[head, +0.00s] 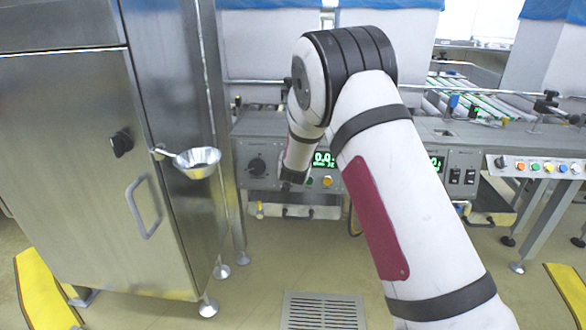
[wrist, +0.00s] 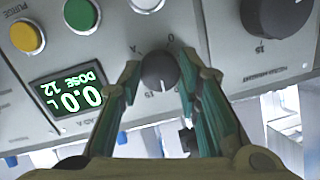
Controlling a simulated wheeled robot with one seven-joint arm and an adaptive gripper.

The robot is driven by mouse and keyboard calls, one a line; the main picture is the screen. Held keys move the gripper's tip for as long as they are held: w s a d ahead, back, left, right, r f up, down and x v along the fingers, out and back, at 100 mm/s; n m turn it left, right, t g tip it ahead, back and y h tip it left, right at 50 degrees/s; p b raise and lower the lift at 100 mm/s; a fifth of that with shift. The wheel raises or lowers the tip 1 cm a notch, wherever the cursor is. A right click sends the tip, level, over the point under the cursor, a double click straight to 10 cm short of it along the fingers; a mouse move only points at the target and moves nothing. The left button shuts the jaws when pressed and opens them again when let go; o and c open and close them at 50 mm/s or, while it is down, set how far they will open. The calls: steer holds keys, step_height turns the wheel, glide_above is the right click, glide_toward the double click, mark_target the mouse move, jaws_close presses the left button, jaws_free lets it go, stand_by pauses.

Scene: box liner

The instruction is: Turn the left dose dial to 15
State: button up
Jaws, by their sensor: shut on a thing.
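In the wrist view, the dose dial (wrist: 158,72) is a small dark grey round knob on a grey panel. Labels such as "15" and "0" are printed around it. The fingers of my gripper (wrist: 160,76) are on both sides of the knob, shut on it. The green display (wrist: 66,97) beside it appears turned over and reads 0.0 L and DOSE 12. In the head view, this display (head: 323,160) shows just right of my wrist, and my forearm and wrist hide the dial.
A yellow button (wrist: 27,37), a green button (wrist: 80,15) and a large black knob (wrist: 277,14) flank the dial. A steel cabinet (head: 75,150) with a funnel (head: 197,163) stands left. A second display (head: 437,163) is right of my arm.

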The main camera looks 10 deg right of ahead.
steer(key=m, duration=0.5)
steer(key=shift+t+b, duration=0.3)
steer(key=shift+m, duration=0.4)
steer(key=o, duration=1.1)
steer(key=shift+o, duration=0.2)
steer(key=v, duration=1.2)
steer(key=shift+d, duration=0.1)
